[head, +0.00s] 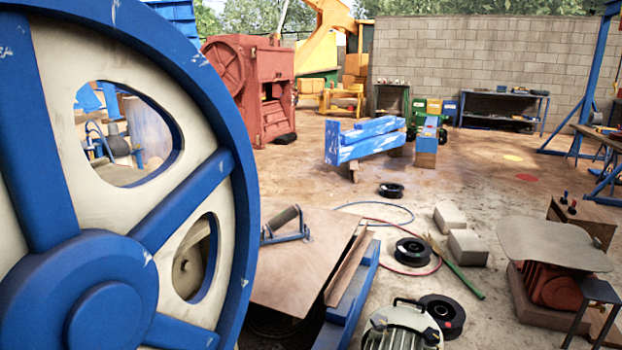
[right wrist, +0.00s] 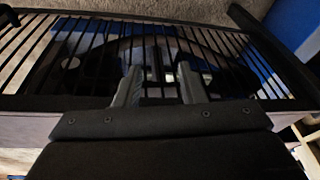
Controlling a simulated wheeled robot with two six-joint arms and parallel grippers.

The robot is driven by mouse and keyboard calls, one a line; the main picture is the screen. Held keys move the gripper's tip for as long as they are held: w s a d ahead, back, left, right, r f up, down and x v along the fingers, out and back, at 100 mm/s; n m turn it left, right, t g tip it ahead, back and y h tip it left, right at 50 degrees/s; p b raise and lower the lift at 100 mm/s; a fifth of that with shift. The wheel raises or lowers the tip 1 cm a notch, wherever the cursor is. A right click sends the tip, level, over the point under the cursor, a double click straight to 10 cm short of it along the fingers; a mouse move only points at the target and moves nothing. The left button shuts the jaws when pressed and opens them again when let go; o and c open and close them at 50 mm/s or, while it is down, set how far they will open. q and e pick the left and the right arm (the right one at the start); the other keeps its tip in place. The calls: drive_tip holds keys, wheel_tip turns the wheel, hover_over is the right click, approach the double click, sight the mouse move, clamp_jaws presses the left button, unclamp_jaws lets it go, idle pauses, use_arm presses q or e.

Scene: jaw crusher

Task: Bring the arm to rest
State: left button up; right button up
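My right gripper (right wrist: 159,70) shows in the right wrist view, with its two grey fingers apart and nothing clearly held between them. A black barred grille (right wrist: 215,50) fills the space behind the fingers. I cannot tell whether the fingertips touch its bars. Neither gripper and neither arm shows in the head view. My left gripper is in no view.
A large blue and cream spoked wheel (head: 105,205) stands very close on the left. A brown plate (head: 305,255) and a blue beam (head: 352,300) lie beside it. Black spools (head: 412,252), pale blocks (head: 467,247) and a green bar (head: 460,272) lie on the floor. Open floor (head: 480,190) stretches behind.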

use_arm(q)
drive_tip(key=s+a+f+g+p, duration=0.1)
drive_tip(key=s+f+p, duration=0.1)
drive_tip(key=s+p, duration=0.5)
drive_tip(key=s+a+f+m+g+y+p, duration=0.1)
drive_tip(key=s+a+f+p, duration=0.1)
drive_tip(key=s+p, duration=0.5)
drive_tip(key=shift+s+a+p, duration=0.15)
drive_tip(key=shift+p, duration=0.6)
use_arm(e)
drive_tip(key=s+d+f+g, duration=0.1)
drive_tip(key=s+f, duration=0.1)
drive_tip(key=s, duration=0.5)
drive_tip(key=s+d+f+n+g+h, duration=0.1)
drive_tip(key=s+d+f, duration=0.1)
drive_tip(key=s, duration=0.5)
drive_tip(key=shift+s+d, duration=0.15)
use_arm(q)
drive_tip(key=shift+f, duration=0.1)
use_arm(e)
drive_tip(key=shift+f, duration=0.1)
